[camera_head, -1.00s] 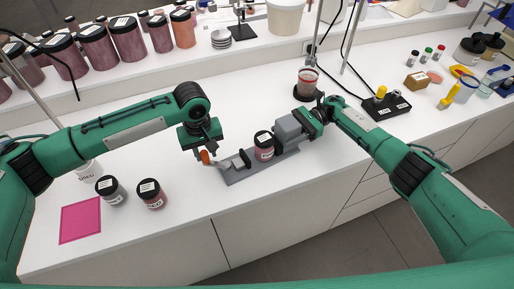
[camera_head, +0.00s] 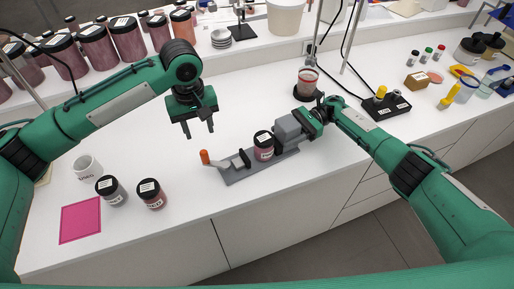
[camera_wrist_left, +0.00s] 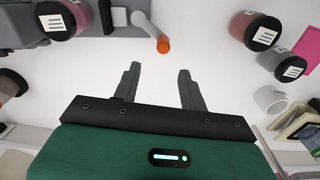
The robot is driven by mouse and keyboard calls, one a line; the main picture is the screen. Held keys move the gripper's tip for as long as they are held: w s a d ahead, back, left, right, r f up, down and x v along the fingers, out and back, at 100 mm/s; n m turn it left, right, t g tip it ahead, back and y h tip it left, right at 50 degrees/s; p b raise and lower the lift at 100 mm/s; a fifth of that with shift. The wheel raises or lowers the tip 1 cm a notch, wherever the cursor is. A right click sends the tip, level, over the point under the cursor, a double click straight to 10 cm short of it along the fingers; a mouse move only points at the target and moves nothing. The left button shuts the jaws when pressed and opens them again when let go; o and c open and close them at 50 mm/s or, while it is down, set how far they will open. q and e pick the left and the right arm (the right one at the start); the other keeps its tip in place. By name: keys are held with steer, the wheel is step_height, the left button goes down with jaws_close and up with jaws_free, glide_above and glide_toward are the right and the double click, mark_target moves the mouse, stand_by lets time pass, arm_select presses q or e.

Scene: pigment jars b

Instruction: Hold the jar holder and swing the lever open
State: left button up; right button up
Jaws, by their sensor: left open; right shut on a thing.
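The grey jar holder (camera_head: 262,166) lies on the white counter, with a dark-lidded jar (camera_head: 264,146) of reddish pigment standing in it. Its lever (camera_head: 214,162) sticks out at the left end and has an orange knob; the orange knob also shows in the left wrist view (camera_wrist_left: 163,45). My left gripper (camera_head: 200,136) is open and empty, up and left of the knob and apart from it. In the left wrist view its two fingers (camera_wrist_left: 157,75) have only bare counter between them. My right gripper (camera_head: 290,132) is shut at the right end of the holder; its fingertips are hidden.
Two dark-lidded jars, one grey (camera_head: 111,190) and one red (camera_head: 151,194), stand at left near a white mug (camera_head: 88,168) and a pink mat (camera_head: 80,220).

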steer(key=shift+d+f, duration=0.1)
steer(key=shift+f, duration=0.15)
steer(key=o, duration=1.1)
steer(key=shift+c, duration=0.2)
steer(key=shift+o, duration=1.3)
steer(key=shift+w, duration=0.15)
steer(key=shift+r, duration=0.1)
steer(key=shift+v, duration=3.4)
steer(key=shift+w+d, duration=0.15)
steer(key=shift+d, duration=0.15)
